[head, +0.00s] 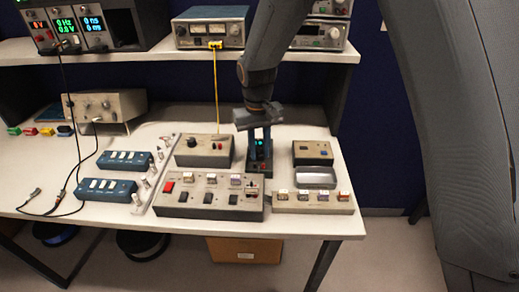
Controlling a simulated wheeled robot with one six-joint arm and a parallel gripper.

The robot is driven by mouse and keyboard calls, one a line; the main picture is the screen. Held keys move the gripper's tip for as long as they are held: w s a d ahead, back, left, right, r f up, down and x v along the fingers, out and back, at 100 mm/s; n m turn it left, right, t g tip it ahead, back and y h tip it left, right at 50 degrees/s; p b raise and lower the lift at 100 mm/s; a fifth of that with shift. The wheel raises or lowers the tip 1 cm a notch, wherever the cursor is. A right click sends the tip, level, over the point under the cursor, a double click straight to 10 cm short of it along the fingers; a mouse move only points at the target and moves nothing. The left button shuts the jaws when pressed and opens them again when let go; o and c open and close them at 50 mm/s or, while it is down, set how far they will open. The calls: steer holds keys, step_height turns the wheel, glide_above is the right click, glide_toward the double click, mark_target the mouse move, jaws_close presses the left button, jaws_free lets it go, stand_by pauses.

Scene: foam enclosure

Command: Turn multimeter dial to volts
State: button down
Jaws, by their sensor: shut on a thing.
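A small dark device (259,169) with a green-lit face and a red spot near its base stands towards the right of the bench. It looks like the multimeter. My gripper (259,146) reaches down on it from above, one finger on each side of its upper part, and is shut on it. The dial and its markings are too small and too covered by the fingers to make out, so I cannot tell its setting or which part the fingers grip.
A beige box with a black knob (203,151) stands close on the left. A switch panel (209,196) lies in front. A small box (312,153), a metal tray (315,178) and a button strip (313,202) lie right. A yellow cable (216,90) hangs behind from the shelf.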

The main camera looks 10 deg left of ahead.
mark_target(259, 153)
steer(key=c, duration=1.5)
jaws_free()
steer(key=shift+r, duration=0.1)
steer(key=shift+a+r+b, duration=0.15)
steer(key=shift+r+b, duration=0.95)
steer(key=shift+r, duration=2.75)
